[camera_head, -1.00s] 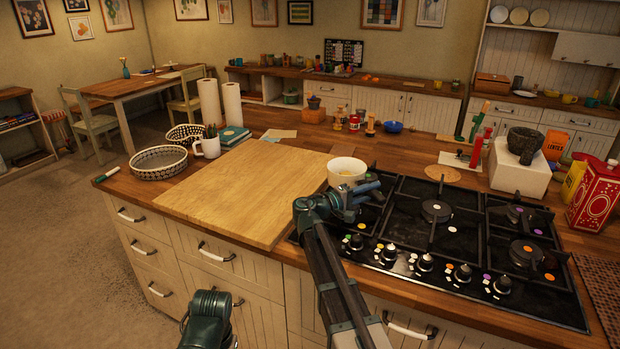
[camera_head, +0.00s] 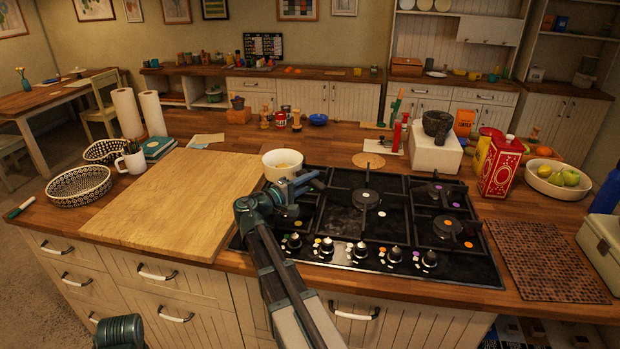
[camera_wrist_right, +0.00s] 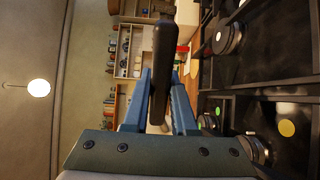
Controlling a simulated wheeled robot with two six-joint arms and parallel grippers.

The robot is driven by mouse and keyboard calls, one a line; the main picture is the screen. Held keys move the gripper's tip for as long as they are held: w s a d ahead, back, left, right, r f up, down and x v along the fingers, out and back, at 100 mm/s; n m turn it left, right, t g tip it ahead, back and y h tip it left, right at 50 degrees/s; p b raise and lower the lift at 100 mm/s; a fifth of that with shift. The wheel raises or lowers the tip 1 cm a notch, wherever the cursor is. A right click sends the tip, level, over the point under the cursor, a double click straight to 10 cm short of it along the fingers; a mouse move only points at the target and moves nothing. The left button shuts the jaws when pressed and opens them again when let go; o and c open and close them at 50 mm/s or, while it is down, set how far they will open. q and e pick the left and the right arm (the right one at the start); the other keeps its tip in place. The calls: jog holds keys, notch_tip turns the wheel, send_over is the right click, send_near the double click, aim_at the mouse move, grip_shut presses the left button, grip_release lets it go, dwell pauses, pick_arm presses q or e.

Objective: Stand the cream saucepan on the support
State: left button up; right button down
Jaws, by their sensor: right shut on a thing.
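The cream saucepan (camera_head: 281,158) is at the left rear of the black hob, beside the wooden board's right edge. Its yellowish inside shows from above and it looks upright. My right gripper (camera_head: 303,185) is in front of it. In the right wrist view the blue fingers (camera_wrist_right: 162,100) are shut on its dark handle (camera_wrist_right: 163,62). The black support (camera_head: 350,222) is the grate over the hob. The gripper hides part of the left grate and the pan's underside, so I cannot tell whether the pan touches it. My left gripper is out of view.
The wooden board (camera_head: 165,205) lies left of the hob, with a patterned basket (camera_head: 80,186) and mug (camera_head: 131,160) beyond. A white block with a mortar (camera_head: 434,152) and a red tin (camera_head: 501,167) stand behind and right. A brown mat (camera_head: 545,262) lies right.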

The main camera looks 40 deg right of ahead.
notch_tip(320, 180, down, 9)
jog(key=b, duration=0.8)
jog(key=shift+r+b, duration=0.2)
jog(key=shift+b, duration=0.1)
jog(key=shift+f+b, duration=0.7)
dwell(1.1)
jog(key=c, duration=0.6)
grip_release()
jog(key=shift+c, duration=0.2)
jog(key=shift+a, duration=0.1)
jog(key=a, duration=0.4)
jog(key=s+a, duration=0.1)
jog(key=a, duration=0.8)
jog(key=shift+s+a, duration=0.15)
jog(key=shift+a, duration=0.2)
jog(key=shift+a, duration=0.1)
